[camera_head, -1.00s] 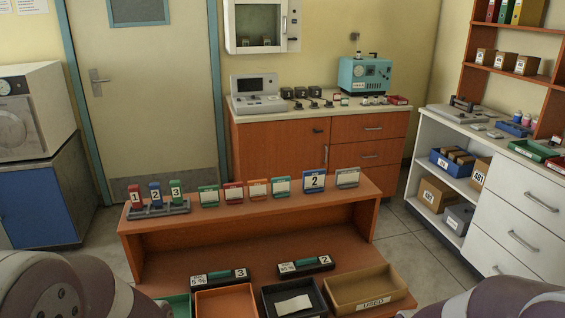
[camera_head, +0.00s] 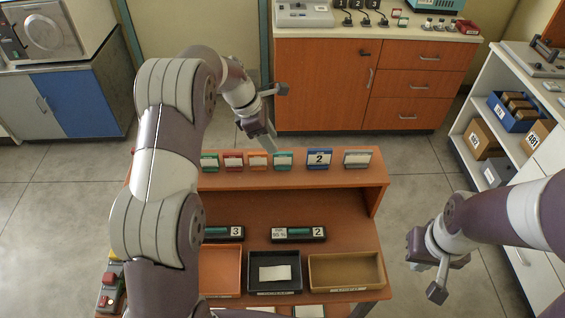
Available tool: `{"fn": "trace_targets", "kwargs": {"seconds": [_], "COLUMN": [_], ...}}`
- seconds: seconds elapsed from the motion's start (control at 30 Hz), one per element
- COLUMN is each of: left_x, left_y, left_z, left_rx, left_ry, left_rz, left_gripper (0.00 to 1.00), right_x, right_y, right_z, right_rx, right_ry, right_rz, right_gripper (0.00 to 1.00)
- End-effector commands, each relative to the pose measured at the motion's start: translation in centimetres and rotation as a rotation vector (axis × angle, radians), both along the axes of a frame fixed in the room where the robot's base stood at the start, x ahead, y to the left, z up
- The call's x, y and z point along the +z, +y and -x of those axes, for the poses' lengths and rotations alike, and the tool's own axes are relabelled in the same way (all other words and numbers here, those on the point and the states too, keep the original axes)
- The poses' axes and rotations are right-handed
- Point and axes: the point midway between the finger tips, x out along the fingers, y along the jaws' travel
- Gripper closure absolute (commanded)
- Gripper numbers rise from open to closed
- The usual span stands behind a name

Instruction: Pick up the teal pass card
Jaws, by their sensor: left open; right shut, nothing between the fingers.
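The teal pass card (camera_head: 284,161) stands upright on the top ledge of the orange-brown bench, between an orange card (camera_head: 258,161) and the blue card marked 2 (camera_head: 319,158). My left gripper (camera_head: 277,117) is open and empty, above and slightly left of the teal card. Its lower finger comes close to the card's top left in the picture; I cannot tell whether they touch. My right gripper (camera_head: 437,290) is shut and empty, over the floor right of the bench.
Green (camera_head: 209,161), red (camera_head: 233,162) and grey (camera_head: 357,159) cards share the ledge. My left arm hides the ledge's left end.

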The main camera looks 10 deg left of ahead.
Motion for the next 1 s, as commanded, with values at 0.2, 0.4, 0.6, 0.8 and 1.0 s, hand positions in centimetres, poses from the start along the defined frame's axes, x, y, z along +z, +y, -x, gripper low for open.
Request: {"fn": "trace_targets", "kwargs": {"seconds": [0.2,0.4,0.6,0.8,1.0], "left_x": [-3.0,-6.0,-8.1,-8.1,-8.1], "left_y": [-1.4,-2.4,-3.1,-3.1,-3.1], "left_z": [-0.4,-0.7,-1.0,-1.0,-1.0], "left_rx": [-0.003,-0.004,-0.003,-0.004,-0.004], "left_ry": [0.000,0.002,-0.002,-0.002,-0.003], "left_rz": [-0.001,-0.002,-0.003,-0.003,-0.003], "left_gripper": [0.57,0.57,0.57,0.70,0.94], "right_x": [0.4,2.4,2.5,2.4,2.4], "right_y": [0.0,0.0,0.0,0.0,0.0], "right_z": [-0.1,-0.1,-0.1,-0.1,-0.1], "right_rx": [0.000,0.000,0.000,0.000,0.000], "right_ry": [-0.003,-0.003,-0.003,-0.003,-0.003], "right_rz": [0.000,0.000,0.000,0.000,0.000], "right_gripper": [1.00,1.00,1.00,1.00,1.00]}}
